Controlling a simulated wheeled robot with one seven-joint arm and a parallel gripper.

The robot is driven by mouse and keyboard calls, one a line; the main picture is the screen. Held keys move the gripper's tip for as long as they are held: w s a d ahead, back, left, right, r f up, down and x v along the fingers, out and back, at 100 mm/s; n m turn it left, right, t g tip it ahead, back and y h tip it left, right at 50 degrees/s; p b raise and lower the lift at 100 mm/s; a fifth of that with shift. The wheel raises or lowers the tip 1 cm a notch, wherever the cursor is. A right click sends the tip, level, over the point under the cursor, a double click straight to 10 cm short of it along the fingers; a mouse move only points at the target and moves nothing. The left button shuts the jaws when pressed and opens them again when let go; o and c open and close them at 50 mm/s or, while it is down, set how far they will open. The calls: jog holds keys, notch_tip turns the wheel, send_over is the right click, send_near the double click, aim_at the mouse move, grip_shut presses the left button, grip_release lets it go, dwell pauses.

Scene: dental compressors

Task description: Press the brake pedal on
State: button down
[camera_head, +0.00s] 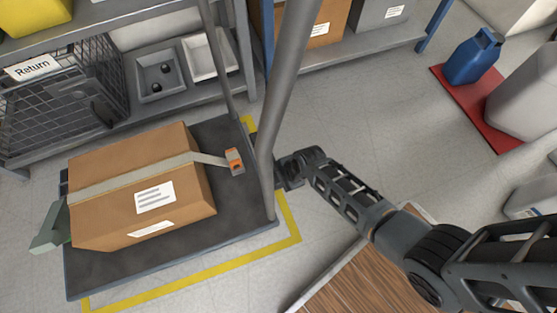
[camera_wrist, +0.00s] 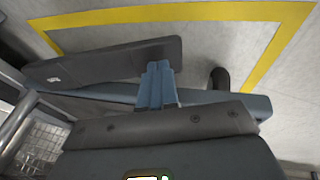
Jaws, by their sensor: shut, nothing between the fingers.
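The cart (camera_head: 240,205) is a dark flat platform with grey handle posts, standing inside a yellow floor outline. In the wrist view, a dark flat bar that looks like the brake pedal (camera_wrist: 95,63) sticks out beside the cart's blue-grey edge (camera_wrist: 75,104). My gripper (camera_wrist: 158,68) is shut and empty. Its fingertips overlap the pedal's right end in the picture; I cannot tell whether they touch it or whether it is pressed down. In the head view, my gripper (camera_head: 283,178) is low at the cart's handle end, just right of a post, and the pedal is mostly hidden there.
A strapped cardboard box (camera_head: 125,195) rides on the cart. A dark wheel (camera_wrist: 220,78) shows near the cart's edge. Shelving (camera_head: 110,120) stands behind, a blue jug (camera_head: 473,58) stands on a red mat at right, and a wooden surface (camera_head: 345,285) lies below my arm. Floor behind the arm is clear.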

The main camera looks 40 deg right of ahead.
jog(key=shift+s+f+b, duration=0.1)
jog(key=shift+f+b, duration=0.2)
jog(key=shift+f, duration=0.15)
jog(key=shift+s+f, duration=0.1)
dwell(0.4)
